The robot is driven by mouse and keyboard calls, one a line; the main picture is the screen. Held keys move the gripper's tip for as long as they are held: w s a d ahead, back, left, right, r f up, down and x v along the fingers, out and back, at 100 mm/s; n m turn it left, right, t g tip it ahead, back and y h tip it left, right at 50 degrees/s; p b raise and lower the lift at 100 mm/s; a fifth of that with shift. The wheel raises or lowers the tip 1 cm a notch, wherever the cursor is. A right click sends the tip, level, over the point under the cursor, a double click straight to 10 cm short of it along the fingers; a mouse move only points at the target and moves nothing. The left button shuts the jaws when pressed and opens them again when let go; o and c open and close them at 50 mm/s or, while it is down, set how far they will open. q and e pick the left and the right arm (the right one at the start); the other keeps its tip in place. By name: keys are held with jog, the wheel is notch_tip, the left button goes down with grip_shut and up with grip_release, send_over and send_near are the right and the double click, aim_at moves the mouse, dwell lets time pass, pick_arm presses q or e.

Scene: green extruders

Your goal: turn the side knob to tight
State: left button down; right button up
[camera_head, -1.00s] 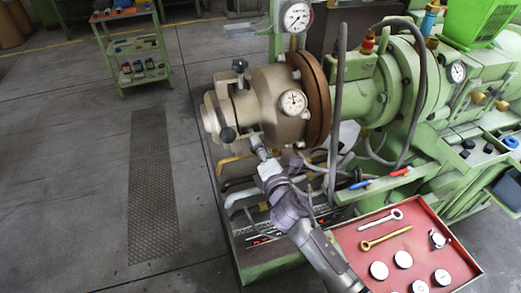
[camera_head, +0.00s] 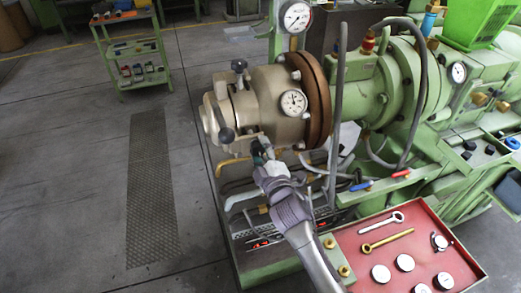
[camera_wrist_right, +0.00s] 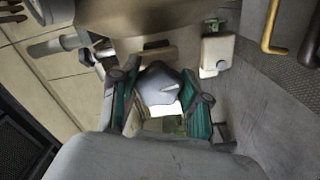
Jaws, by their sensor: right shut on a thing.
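The tan extruder head (camera_head: 262,118) faces left at the middle of the head view. My right gripper (camera_head: 259,152) reaches up to its underside from below. In the right wrist view, my right gripper's green-lined fingers (camera_wrist_right: 162,98) are closed on both sides of a grey rounded knob (camera_wrist_right: 160,82) under the tan body. In the head view the gripper hides most of that knob, and I cannot read its setting. My left gripper is not in view.
A dial gauge (camera_head: 293,102) sits on the head, just above my gripper. Grey hoses (camera_head: 335,120) hang to the right. A red tray (camera_head: 440,235) with wrenches and round pieces lies at lower right.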

jog(key=shift+f+m, duration=0.1)
jog(key=shift+m, duration=0.8)
jog(key=o, duration=1.2)
jog(key=shift+c, duration=0.2)
jog(key=shift+s, duration=0.1)
jog(key=v, duration=1.2)
